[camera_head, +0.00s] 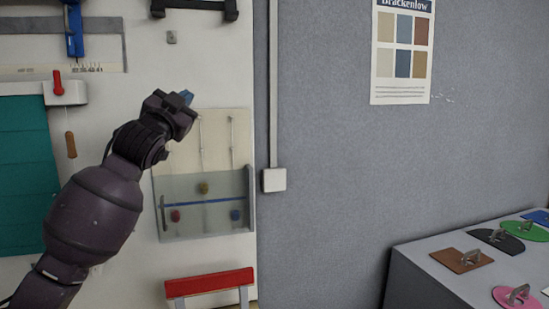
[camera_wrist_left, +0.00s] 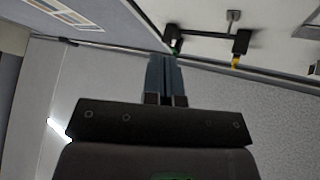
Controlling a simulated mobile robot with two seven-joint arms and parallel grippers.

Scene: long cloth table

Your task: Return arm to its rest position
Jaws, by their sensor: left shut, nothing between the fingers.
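My left arm (camera_head: 95,212) reaches up from the lower left in the head view. Its gripper (camera_head: 186,97) is raised in front of the white wall panel, above a clear-fronted box. In the left wrist view the two blue-grey fingers (camera_wrist_left: 165,78) lie side by side, shut with nothing between them. A black bracket (camera_wrist_left: 208,40) with a yellow-tipped end shows beyond the fingertips; I cannot tell how far off it is. My right gripper is in neither view.
The clear-fronted box (camera_head: 203,222) holds several coloured knobs. A red-topped stand (camera_head: 210,282) is below it. A grey table (camera_head: 430,284) at the lower right bears several coloured plates with handles. A poster (camera_head: 401,88) hangs on the grey wall.

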